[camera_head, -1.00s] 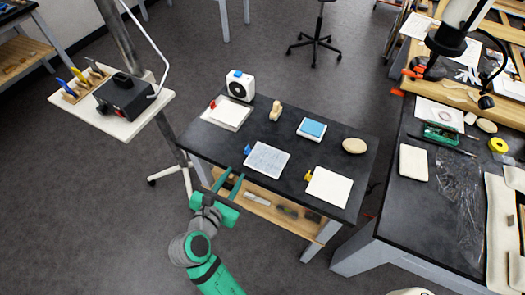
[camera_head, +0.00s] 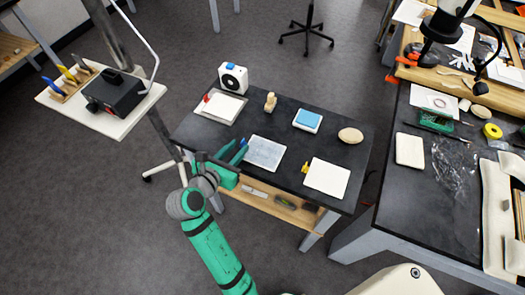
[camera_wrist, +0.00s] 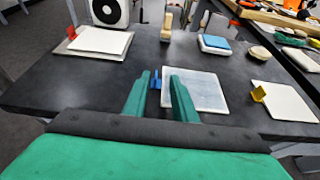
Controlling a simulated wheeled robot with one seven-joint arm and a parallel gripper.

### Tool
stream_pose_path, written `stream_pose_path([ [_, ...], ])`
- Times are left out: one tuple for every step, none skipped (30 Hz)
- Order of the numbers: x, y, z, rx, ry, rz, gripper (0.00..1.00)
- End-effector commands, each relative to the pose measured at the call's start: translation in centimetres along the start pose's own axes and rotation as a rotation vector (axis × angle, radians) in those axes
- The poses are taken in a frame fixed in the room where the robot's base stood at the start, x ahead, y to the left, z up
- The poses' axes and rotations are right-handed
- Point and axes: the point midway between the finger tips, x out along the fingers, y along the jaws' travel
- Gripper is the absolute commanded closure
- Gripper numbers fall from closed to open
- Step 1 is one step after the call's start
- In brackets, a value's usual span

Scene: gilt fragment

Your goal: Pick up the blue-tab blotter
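The blue-tab blotter (camera_head: 264,153) is a pale, mottled grey-blue square pad lying flat on the dark table. Its small blue tab (camera_wrist: 156,82) stands at its left edge. My gripper (camera_head: 234,150) is at the table's front left edge, just left of the blotter. The tab shows in the gap between the fingers. The right finger overlaps the left part of the blotter (camera_wrist: 200,92) in that view. I cannot tell the fingers' height above the table.
A yellow-tab white pad (camera_head: 328,178) lies right of the blotter, and a red-tab pad (camera_head: 224,107) at the back left. A white fan-like box (camera_head: 233,78), a wooden figure (camera_head: 270,102), a blue-topped block (camera_head: 307,120) and an oval stone (camera_head: 350,135) stand behind. Bare table surrounds the blotter.

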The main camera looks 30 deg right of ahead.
Motion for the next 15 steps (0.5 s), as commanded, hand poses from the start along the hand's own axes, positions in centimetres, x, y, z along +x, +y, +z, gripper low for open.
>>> stream_pose_path([
  [0.7, 0.3, -0.1, -0.001, 0.001, 0.001, 0.75],
  [1.1, 0.5, -0.1, -0.001, 0.001, 0.001, 0.75],
  [1.6, 0.7, -0.1, -0.002, 0.001, 0.003, 0.75],
  [2.0, 0.7, -0.2, -0.003, 0.001, 0.003, 0.75],
  [2.3, 0.7, -0.2, -0.003, 0.001, 0.004, 0.75],
  [2.7, 0.8, -0.1, -0.002, 0.0, 0.006, 0.75],
  [2.9, 0.8, -0.1, -0.002, 0.001, 0.007, 0.75],
  [3.1, 0.8, -0.2, -0.002, 0.001, 0.007, 0.75],
  [3.3, 0.8, -0.2, -0.003, 0.001, 0.007, 0.75],
  [3.4, 0.8, -0.2, -0.003, 0.0, 0.007, 0.75],
  [3.4, 0.8, -0.2, -0.002, 0.0, 0.007, 0.75],
  [3.5, 0.8, -0.1, -0.002, 0.0, 0.007, 0.75],
  [3.5, 0.7, -0.1, -0.002, 0.0, 0.006, 0.75],
  [3.5, 0.7, -0.1, -0.002, 0.0, 0.006, 0.75],
  [3.5, 0.6, -0.1, -0.001, 0.0, 0.005, 0.75],
])
